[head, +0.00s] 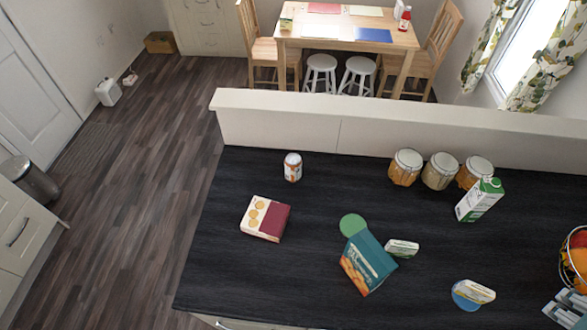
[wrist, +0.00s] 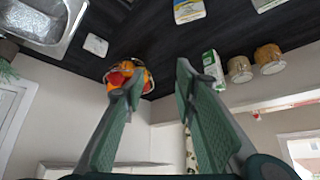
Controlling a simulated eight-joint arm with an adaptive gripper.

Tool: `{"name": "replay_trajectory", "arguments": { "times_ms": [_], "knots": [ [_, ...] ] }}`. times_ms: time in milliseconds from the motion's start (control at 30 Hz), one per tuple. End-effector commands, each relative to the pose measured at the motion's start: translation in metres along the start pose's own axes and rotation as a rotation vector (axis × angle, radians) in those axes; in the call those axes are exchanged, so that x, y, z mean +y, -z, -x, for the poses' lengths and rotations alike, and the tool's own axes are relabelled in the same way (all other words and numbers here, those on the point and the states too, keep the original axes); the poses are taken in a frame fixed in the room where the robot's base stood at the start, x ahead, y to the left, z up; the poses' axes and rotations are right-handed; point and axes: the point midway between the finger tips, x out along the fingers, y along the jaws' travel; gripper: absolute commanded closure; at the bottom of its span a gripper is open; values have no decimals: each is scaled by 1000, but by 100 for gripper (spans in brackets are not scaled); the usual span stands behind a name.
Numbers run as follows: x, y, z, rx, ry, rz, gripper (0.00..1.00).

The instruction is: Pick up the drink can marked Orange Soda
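A small white and orange can (head: 292,167) stands upright on the dark countertop (head: 240,240), near the low white ledge, in the head view. Its lettering is too small to read. I do not make it out in the wrist view. My gripper (wrist: 157,78) shows only in the wrist view. Its two green-padded fingers are spread wide apart with nothing between them. The gripper is away from the can, and the head view does not show it.
A red and cream box (head: 265,218), teal box (head: 366,263), green disc (head: 352,225), milk carton (head: 479,199) and three jars (head: 440,171) share the counter. A fruit basket (head: 575,250) stands at right. The wrist view shows a metal sink (wrist: 45,22). The space around the can is clear.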

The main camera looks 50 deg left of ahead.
Motion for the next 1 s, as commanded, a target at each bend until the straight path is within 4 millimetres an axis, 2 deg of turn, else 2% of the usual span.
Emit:
{"name": "replay_trajectory", "arguments": {
  "times_ms": [100, 267, 300, 733, 867, 1000],
  "knots": [
    [0, 0, 0, 0, 0, 0, 68],
    [0, 0, 0, 0, 0, 0, 47],
    [0, 0, 0, 0, 0, 0, 46],
    [-4, 3, -1, -2, 7, 12, 46],
    [-14, 10, -4, -8, 22, 37, 46],
    [-32, 21, -11, -17, 51, 84, 46]
  ]
}}
